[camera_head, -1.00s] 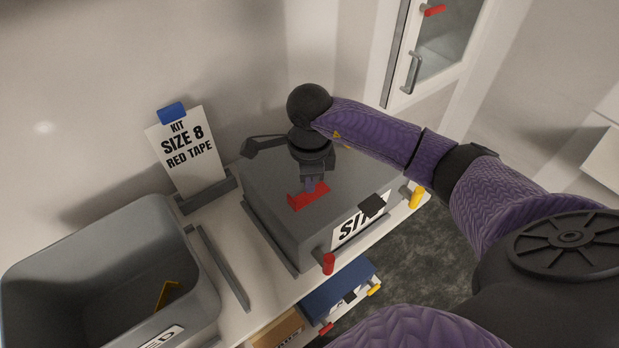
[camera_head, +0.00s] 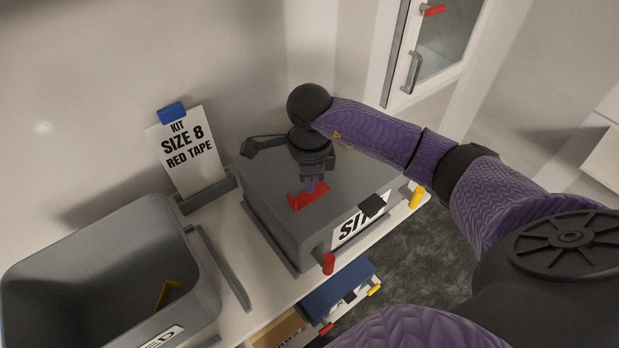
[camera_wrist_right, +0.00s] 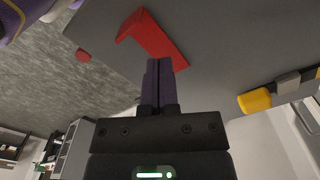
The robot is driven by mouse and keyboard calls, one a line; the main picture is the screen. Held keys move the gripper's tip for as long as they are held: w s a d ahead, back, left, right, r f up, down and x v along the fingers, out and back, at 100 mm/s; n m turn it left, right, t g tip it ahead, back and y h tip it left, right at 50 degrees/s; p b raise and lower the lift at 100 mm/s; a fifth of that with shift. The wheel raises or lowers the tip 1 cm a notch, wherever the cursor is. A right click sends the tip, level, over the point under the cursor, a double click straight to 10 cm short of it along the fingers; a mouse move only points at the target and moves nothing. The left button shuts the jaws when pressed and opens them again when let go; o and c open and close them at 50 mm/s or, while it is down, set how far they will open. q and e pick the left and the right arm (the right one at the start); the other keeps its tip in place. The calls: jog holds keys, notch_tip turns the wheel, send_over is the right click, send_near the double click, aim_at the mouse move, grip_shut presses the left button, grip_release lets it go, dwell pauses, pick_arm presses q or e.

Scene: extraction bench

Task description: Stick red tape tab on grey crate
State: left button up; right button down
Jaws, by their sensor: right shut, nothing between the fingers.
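The grey crate (camera_head: 290,225) stands closed on the white bench, with a white label on its front that reads partly "SIZ". The red tape tab (camera_head: 309,196) lies on the crate's top and also shows in the right wrist view (camera_wrist_right: 152,38), with one end bent up. My right gripper (camera_head: 311,186) points down at the tab, its fingers shut with nothing between them. In the right wrist view its fingertips (camera_wrist_right: 158,66) are close to the tab's edge; I cannot tell whether they touch it. My left gripper is not in view.
An open grey bin (camera_head: 200,290) with a yellow piece inside is at left. A red peg (camera_head: 328,264) and a yellow peg (camera_head: 417,197) stick out at the bench's front edge. A glass-doored cabinet (camera_head: 413,72) stands behind.

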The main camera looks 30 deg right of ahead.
jog(key=shift+f+b, duration=1.15)
jog(key=shift+f, duration=0.05)
dwell(1.9)
notch_tip(320, 180, up, 7)
jog(key=p, duration=0.5)
jog(key=shift+r, duration=0.2)
jog(key=shift+f, duration=0.15)
